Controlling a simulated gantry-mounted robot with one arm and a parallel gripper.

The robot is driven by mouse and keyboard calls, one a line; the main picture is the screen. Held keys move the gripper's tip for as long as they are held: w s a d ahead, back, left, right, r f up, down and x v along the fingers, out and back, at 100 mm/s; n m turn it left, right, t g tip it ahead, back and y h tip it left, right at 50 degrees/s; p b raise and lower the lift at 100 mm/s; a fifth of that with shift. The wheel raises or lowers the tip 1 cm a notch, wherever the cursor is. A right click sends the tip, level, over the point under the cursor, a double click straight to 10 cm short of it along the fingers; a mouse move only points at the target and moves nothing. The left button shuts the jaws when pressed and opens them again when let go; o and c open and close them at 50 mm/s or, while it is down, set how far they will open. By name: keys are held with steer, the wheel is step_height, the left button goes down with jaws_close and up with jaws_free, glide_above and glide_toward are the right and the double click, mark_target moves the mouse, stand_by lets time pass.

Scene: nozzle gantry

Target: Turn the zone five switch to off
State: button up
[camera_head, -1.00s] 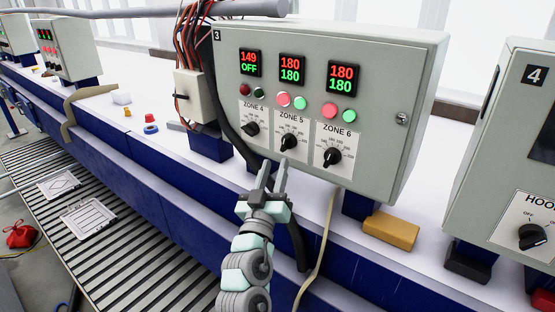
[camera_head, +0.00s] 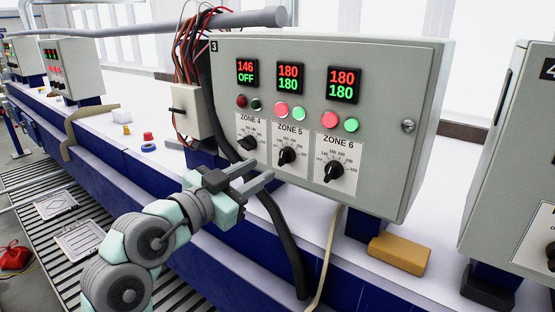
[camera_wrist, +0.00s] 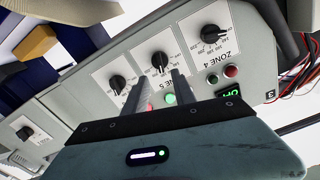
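The zone five switch (camera_head: 287,156) is a black knob on a white dial plate, the middle of three on the grey control box 3 (camera_head: 390,125). Its display (camera_head: 289,77) reads 180 over 180, and its red and green lamps are lit. My gripper (camera_head: 262,173) is in front of the box, just left of and below this switch, with its two fingers apart and nothing between them. In the wrist view the zone five switch (camera_wrist: 159,61) shows beyond the gap between the fingertips (camera_wrist: 160,78), apart from them. One finger partly covers its label.
The zone 4 knob (camera_head: 247,143) is close to the left, its display reading 146 over OFF. The zone 6 knob (camera_head: 333,170) is to the right. A thick black cable (camera_head: 283,235) hangs below the box. A yellow block (camera_head: 399,254) lies at lower right.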

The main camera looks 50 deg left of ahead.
mark_target(281, 157)
steer(key=w, duration=0.2)
steer(key=w+a, duration=0.1)
steer(key=w, duration=0.4)
steer(key=shift+w+a+p, duration=0.15)
steer(key=shift+p, duration=0.25)
steer(key=shift+c, duration=0.3)
jaws_close()
